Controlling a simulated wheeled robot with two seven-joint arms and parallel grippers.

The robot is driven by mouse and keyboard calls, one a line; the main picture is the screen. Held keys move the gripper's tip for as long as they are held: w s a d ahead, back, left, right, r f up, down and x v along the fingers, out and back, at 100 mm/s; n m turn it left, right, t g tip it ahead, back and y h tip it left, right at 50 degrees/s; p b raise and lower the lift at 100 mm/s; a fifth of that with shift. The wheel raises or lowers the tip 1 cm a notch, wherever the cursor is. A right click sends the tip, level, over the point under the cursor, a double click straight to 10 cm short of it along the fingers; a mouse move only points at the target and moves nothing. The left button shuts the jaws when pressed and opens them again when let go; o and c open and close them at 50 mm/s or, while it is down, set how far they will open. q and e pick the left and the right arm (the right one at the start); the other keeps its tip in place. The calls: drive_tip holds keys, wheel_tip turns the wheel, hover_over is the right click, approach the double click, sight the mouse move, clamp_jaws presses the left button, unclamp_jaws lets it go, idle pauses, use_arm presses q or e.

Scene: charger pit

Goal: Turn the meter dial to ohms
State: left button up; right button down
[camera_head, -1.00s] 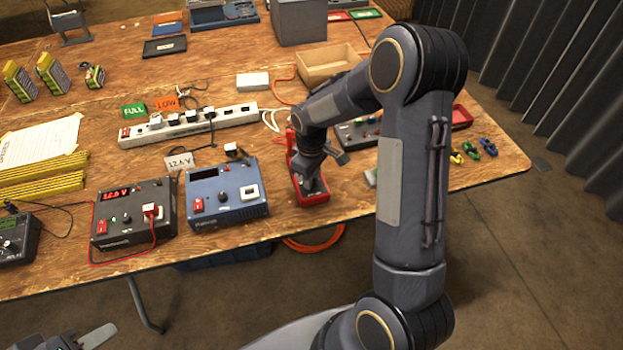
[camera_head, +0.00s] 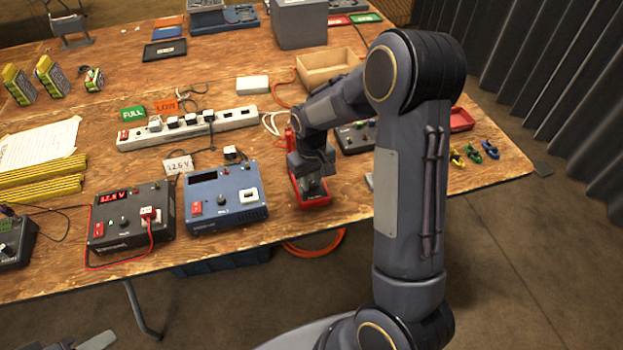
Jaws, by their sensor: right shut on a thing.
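The red meter (camera_head: 314,203) lies near the front edge of the wooden table, just right of the blue charger box. My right gripper (camera_head: 313,186) points down onto its face and is shut on the meter's dial, which the gripper hides. The dial's setting and markings cannot be read. My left gripper (camera_head: 97,342) shows only as a grey tip at the bottom left edge, away from the table, and its opening cannot be made out.
The blue charger (camera_head: 226,212) and black charger (camera_head: 132,235) stand left of the meter. A white power strip (camera_head: 188,128) lies behind them. An open cardboard box (camera_head: 327,70) stands farther back. Coloured clips (camera_head: 472,154) lie at the right.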

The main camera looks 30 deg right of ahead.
sight(312, 184)
drive_tip(key=c, duration=1.2)
unclamp_jaws()
drive_tip(key=shift+r, duration=0.1)
wheel_tip(312, 184, up, 8)
drive_tip(key=shift+f, duration=0.2)
drive_tip(key=shift+s+r, duration=0.1)
